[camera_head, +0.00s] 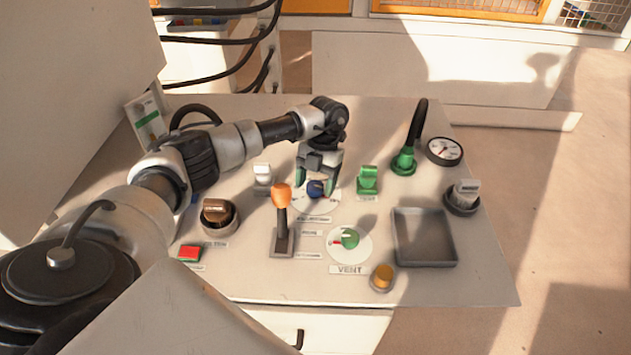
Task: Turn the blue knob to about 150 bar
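The blue knob (316,189) sits on a round white dial (314,203) near the middle of the grey panel (372,120). My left gripper (317,188) reaches down over the knob from behind, with one finger on each side of it. The fingers stand apart; I cannot tell whether they touch the knob. The knob's pointer and the dial's numbers are too small to read. A round gauge (444,150) with a white face and dark rim is at the back right; its reading is not legible. My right gripper is not in view.
An orange-topped lever (281,197) stands just left and in front of the dial. A green knob on the VENT dial (349,239), white (262,177) and green (367,179) switches, a green-based black handle (404,162) and a grey tray (424,263) are around it.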

